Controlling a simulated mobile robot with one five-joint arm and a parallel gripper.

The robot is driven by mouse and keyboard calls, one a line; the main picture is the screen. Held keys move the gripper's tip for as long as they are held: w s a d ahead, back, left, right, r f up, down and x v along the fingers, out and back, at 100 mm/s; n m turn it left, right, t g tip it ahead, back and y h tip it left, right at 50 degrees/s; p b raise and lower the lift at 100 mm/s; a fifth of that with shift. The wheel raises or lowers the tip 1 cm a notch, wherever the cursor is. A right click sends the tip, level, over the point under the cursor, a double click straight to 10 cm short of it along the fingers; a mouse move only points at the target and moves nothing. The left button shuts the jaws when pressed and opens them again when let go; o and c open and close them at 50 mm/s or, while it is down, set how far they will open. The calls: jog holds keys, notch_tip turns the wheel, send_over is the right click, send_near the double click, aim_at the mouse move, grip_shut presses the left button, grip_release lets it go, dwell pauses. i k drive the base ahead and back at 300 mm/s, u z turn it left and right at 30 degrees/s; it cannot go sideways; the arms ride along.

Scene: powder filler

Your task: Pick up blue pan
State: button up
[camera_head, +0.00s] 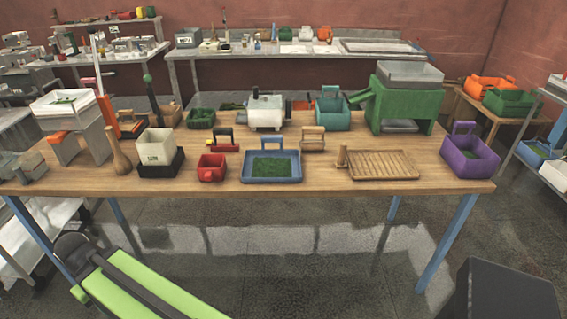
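The blue pan (257,179) is a shallow tray with an upright loop handle at its back edge. It stands flat near the front edge of the wooden table, about the middle of its width, and green material lies in it. My gripper is not in view. A green and black piece at the bottom left, likely part of my own body, is well below and in front of the table, apart from the pan.
A red scoop (211,168) stands close left of the pan. A ribbed wooden tray (377,164) lies to the right, with a purple bin (469,157) beyond it. A small wooden-handled item (313,139) is just behind right. The floor in front is largely clear.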

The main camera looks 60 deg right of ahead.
aim_at(264, 165)
jog(key=z, duration=0.8)
